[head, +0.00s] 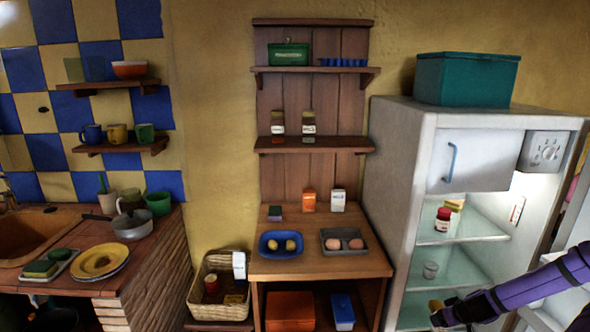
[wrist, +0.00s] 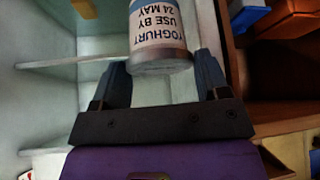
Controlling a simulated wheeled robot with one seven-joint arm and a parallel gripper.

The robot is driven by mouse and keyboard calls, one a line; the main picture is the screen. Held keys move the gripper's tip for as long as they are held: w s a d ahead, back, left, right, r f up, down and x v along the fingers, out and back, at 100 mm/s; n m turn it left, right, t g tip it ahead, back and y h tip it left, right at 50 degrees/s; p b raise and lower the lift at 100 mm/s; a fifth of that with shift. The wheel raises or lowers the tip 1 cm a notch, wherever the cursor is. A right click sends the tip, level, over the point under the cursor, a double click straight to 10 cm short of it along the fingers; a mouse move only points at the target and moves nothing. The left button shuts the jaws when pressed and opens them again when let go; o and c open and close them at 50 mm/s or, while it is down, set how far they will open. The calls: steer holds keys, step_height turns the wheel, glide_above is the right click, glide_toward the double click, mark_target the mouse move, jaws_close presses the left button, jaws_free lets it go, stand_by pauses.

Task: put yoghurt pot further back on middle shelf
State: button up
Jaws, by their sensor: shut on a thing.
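My gripper (head: 440,312) is low at the front of the open fridge, at the bottom right of the head view. In the wrist view my gripper (wrist: 162,80) has its two fingers on either side of the yoghurt pot (wrist: 160,32) and is shut on it. The pot is white with dark blue lettering that reads upside down there, and a grey end faces the gripper. I cannot make the pot out surely in the head view. The fridge's middle shelf (head: 462,284) is pale and glassy, above my gripper in the picture.
A red jar (head: 443,219) and a yellow box (head: 455,205) stand on the shelf above (head: 480,229). The fridge's left wall (head: 396,200) is beside the wooden rack (head: 372,262).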

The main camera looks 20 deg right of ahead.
steer(key=w+a+r, duration=0.3)
steer(key=a+r, duration=0.2)
steer(key=a, duration=0.6)
steer(key=w+a+r, duration=0.4)
steer(key=a+r, duration=0.2)
steer(key=a, duration=0.6)
steer(key=w+a+r, duration=0.4)
steer(key=a+r, duration=0.2)
steer(key=a, duration=0.6)
steer(key=shift+a, duration=0.15)
steer(key=shift+w, duration=0.1)
